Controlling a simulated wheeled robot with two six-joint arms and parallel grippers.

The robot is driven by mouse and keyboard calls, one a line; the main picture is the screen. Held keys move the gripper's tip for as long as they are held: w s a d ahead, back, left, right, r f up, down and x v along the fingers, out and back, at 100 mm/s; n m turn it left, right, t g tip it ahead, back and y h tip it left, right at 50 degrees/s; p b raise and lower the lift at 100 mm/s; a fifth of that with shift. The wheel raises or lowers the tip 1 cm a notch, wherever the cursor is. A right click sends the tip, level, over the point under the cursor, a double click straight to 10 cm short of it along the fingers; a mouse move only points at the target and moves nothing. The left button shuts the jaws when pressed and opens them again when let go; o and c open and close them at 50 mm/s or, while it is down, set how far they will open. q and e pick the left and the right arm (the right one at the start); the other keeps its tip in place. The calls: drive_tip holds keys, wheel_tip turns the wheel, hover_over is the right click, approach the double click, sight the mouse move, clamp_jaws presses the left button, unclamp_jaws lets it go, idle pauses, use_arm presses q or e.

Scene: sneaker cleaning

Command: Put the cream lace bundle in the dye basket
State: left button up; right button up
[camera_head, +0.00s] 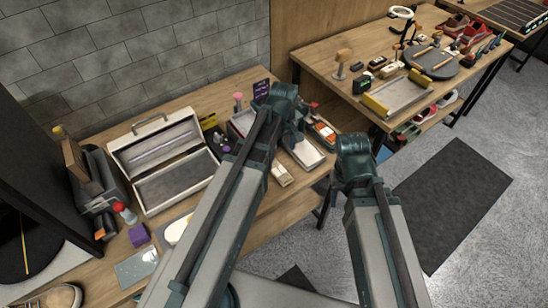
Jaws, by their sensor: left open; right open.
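A small cream piece (281,174) lies at the front edge of the near bench, just right of my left forearm. It may be the cream lace bundle, but it is too small to be sure. I cannot make out a dye basket for certain; a shallow pale tray (306,153) lies behind the cream piece. My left gripper (293,134) is open over the bench, behind the cream piece, its fingers partly hidden by its wrist. My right gripper (352,172) is open in front of the bench's right end, its fingers mostly hidden by its own wrist. I see nothing held.
An open metal toolbox (163,168) stands at the back left of the near bench (110,262). A purple block (139,235) and a grey plate (137,267) lie in front. A second bench (318,62) at the right holds tools, a round dark mat (433,64) and shoes.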

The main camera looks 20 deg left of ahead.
use_arm(q)
drive_tip(key=b, duration=0.9)
hover_over(279, 170)
drive_tip(key=s, duration=0.1)
drive_tip(key=f, duration=0.5)
drive_tip(key=d+f, duration=0.1)
drive_tip(key=f, duration=0.2)
drive_tip(key=shift+s+f, duration=0.15)
drive_tip(key=shift+f, duration=0.15)
drive_tip(key=f+b, duration=0.3)
drive_tip(key=w+a+f+b, duration=0.1)
drive_tip(key=f+b, duration=0.1)
drive_tip(key=shift+f, duration=0.1)
drive_tip(key=c, duration=1.4)
drive_tip(key=shift+c, duration=0.3)
drive_tip(key=shift+r, duration=0.3)
